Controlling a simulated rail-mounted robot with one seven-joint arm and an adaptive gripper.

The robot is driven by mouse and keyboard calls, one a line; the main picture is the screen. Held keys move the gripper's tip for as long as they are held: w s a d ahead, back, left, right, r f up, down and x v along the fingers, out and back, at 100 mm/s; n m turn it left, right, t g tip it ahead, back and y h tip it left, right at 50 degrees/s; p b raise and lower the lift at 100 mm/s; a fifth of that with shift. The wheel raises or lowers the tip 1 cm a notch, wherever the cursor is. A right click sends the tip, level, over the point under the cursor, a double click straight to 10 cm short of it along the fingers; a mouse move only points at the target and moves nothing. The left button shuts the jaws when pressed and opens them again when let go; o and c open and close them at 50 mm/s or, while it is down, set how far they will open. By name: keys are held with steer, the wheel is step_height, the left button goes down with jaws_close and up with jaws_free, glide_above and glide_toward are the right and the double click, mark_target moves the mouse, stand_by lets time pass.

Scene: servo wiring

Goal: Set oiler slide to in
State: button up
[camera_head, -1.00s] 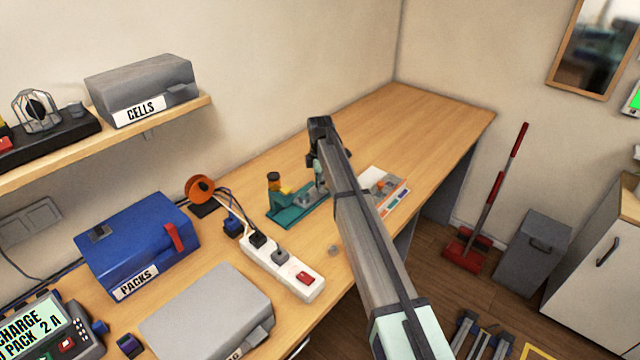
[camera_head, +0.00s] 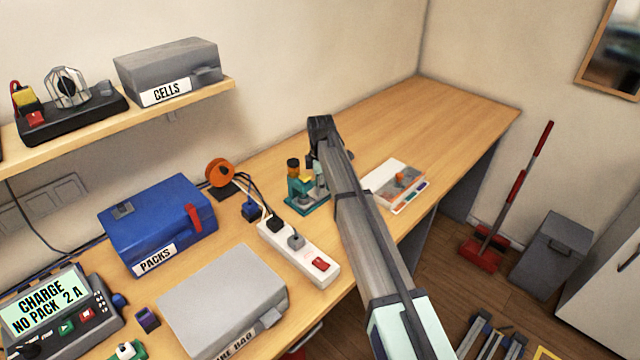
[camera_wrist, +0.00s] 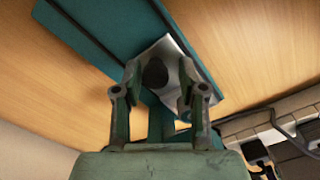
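The oiler is a teal fixture (camera_head: 297,188) with an amber bottle (camera_head: 293,170) under a dark cap, standing on the bench behind the power strip. My gripper (camera_wrist: 159,72) points down at the fixture's right part; my arm partly hides it in the head view. In the wrist view, the two fingers are apart on either side of a dark round knob (camera_wrist: 155,74) over a pale metal plate (camera_wrist: 172,54). Gaps seem to show between knob and fingers; contact is unclear. Teal strips (camera_wrist: 85,42) run beside the plate. The slide's position cannot be read.
A white power strip (camera_head: 300,250) with plugs lies in front of the oiler. An orange spool (camera_head: 220,172) and cables are to its left. The far bench is clear.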

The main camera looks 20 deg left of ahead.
steer(key=shift+w+r, duration=0.1)
steer(key=shift+r, duration=0.05)
steer(key=shift+r, duration=0.2)
step_height(320, 180, up, 11)
steer(key=shift+r, duration=0.2)
stand_by(0.4)
